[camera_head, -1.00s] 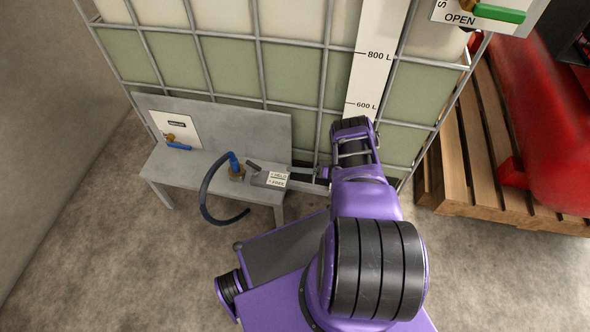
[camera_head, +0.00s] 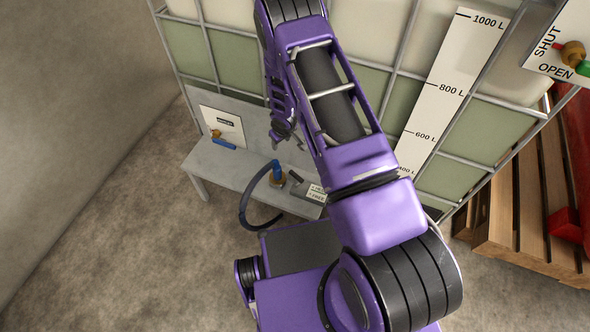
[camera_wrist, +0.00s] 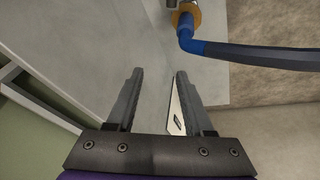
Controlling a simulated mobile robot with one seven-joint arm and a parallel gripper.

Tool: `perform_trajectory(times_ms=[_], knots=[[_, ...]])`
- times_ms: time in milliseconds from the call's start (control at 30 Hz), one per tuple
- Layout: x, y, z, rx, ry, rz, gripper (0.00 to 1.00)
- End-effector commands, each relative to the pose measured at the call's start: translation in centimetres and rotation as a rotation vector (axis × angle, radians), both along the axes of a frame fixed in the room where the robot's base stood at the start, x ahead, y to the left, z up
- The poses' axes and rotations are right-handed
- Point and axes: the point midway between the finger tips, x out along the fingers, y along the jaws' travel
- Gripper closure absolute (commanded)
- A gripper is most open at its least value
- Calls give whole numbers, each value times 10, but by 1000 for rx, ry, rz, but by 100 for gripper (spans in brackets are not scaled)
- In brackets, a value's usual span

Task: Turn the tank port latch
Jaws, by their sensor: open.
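The tank port latch, a dark grey lever (camera_head: 297,185), sits on the grey bench beside a brass fitting (camera_head: 278,181) with a blue hose end. A small white label plate (camera_head: 317,192) lies at its right; its words are too small to read surely. My gripper (camera_head: 284,138) is above the bench, behind and apart from the latch. In the wrist view my gripper (camera_wrist: 158,76) is open, with nothing between its fingers. The brass fitting (camera_wrist: 188,16) shows at the top there. Only a grey bit beside it shows at the frame edge, and the lever is not clearly visible.
A white sign with a brass valve and blue handle (camera_head: 223,143) stands at the bench's back left. The caged tank (camera_head: 455,110) rises behind. A dark hose (camera_head: 246,210) hangs off the bench front. A wooden pallet (camera_head: 515,220) stands right. Floor at left is clear.

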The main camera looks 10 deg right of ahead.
Motion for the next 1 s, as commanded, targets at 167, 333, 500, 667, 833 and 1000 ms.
perform_trajectory(times_ms=[167,333,500,667,833,1000], knots=[[-57,-4,32,-158,175,26,48],[-80,-6,40,-205,250,38,48],[-80,-10,22,-208,255,38,48],[-77,-15,-12,-208,256,36,48],[-72,-21,-49,-207,254,38,48],[-68,-28,-85,-206,253,37,48]])
